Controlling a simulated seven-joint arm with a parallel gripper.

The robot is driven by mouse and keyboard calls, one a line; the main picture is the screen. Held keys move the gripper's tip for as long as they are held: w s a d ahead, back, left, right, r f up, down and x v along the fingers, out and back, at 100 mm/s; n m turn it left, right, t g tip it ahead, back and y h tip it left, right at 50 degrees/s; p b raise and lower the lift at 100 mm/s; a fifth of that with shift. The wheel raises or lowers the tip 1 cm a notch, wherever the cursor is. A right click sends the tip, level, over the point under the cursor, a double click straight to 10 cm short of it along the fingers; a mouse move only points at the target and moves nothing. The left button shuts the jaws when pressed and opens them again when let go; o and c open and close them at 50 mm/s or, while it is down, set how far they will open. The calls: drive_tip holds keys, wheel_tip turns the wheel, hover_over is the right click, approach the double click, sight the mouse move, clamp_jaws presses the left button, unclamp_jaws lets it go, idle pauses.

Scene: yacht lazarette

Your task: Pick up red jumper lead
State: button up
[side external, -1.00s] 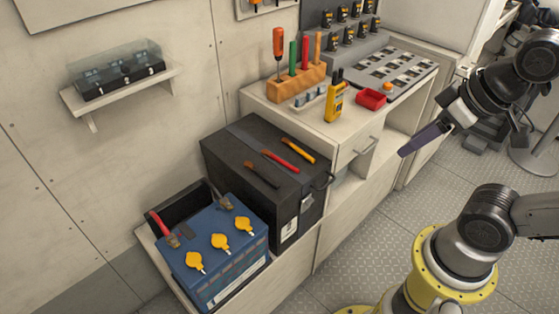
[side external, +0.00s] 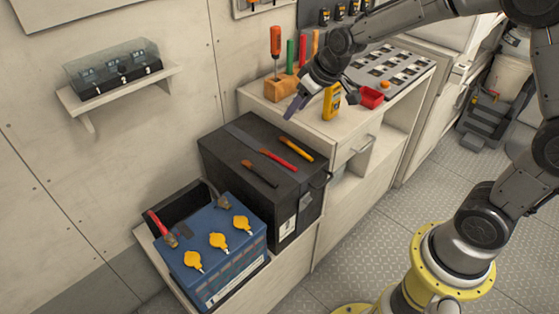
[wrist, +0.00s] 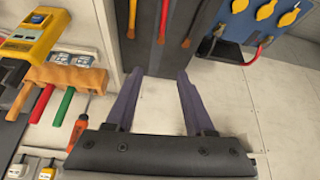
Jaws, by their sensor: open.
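A red lead (side external: 156,224) rises from a terminal at the left end of the blue battery (side external: 245,262), in the side view at lower left. In the wrist view the red lead (wrist: 258,52) shows at upper right, beside the battery (wrist: 240,22).
The black box (side external: 222,150) carries a long red-handled tool (side external: 278,160) and brushes. A tool block (side external: 283,86), yellow meter (side external: 333,101) and red tray (side external: 371,97) stand on the counter. A wall shelf (side external: 125,90) is at left. A black lead (side external: 212,189) is at the battery's far terminal.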

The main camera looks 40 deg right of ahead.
drive_tip(key=g, duration=0.1)
approach(281, 159)
drive_tip(key=shift+w+f, duration=0.8)
drive_tip(key=shift+f, duration=0.1)
drive_tip(key=shift+s+a+x, duration=0.1)
drive_tip(key=shift+s+x, duration=0.05)
drive_tip(key=shift+x, duration=1.25)
drive_tip(key=shift+s+a+x, duration=0.15)
drive_tip(key=shift+x, duration=1.25)
drive_tip(key=shift+d+f, duration=0.1)
drive_tip(key=shift+f, duration=0.15)
clamp_jaws()
